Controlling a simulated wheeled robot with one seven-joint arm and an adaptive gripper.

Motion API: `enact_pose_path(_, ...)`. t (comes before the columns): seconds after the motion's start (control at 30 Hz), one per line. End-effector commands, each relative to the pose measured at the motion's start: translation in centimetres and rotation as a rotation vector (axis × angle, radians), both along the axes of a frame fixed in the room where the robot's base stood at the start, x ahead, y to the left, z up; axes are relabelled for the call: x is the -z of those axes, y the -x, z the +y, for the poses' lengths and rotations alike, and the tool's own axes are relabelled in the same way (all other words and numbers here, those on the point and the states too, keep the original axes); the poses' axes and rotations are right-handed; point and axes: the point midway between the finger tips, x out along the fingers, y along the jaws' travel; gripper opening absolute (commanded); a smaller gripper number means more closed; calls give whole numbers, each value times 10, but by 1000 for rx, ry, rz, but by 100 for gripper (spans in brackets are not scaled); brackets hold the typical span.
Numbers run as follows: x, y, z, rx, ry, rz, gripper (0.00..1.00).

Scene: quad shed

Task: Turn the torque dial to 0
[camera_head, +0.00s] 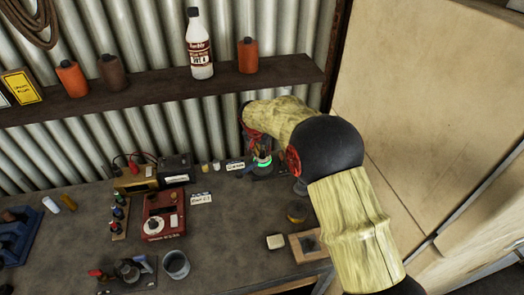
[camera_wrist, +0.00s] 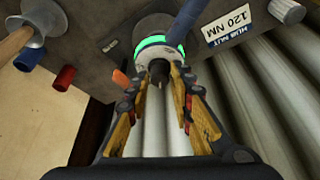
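A round device with a glowing green ring (camera_wrist: 152,41) stands on the bench near the wall; it also shows in the head view (camera_head: 263,163). A pale collar and a blue-grey bar are at its middle in the wrist view; I cannot tell surely whether this is the torque dial. My gripper (camera_wrist: 160,80) points at it with its fingers apart, one on each side of the collar. I cannot tell whether they touch it. A label reading "HUB NUT 120 NM" (camera_wrist: 231,24) lies beside it. A red box with a white dial (camera_head: 154,226) stands further left.
A shelf (camera_head: 150,97) with a white bottle (camera_head: 199,50) and orange cylinders runs above the bench. The corrugated wall (camera_wrist: 190,130) is close to my gripper.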

Motion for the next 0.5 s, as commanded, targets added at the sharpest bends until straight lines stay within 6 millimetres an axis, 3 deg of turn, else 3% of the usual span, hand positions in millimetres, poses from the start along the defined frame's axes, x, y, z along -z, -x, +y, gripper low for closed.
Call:
enact_pose_path(0.33, 0, 0, 0, 0, 0, 0, 1)
enact_pose_path(0.5, 0, 0, 0, 0, 0, 0, 0)
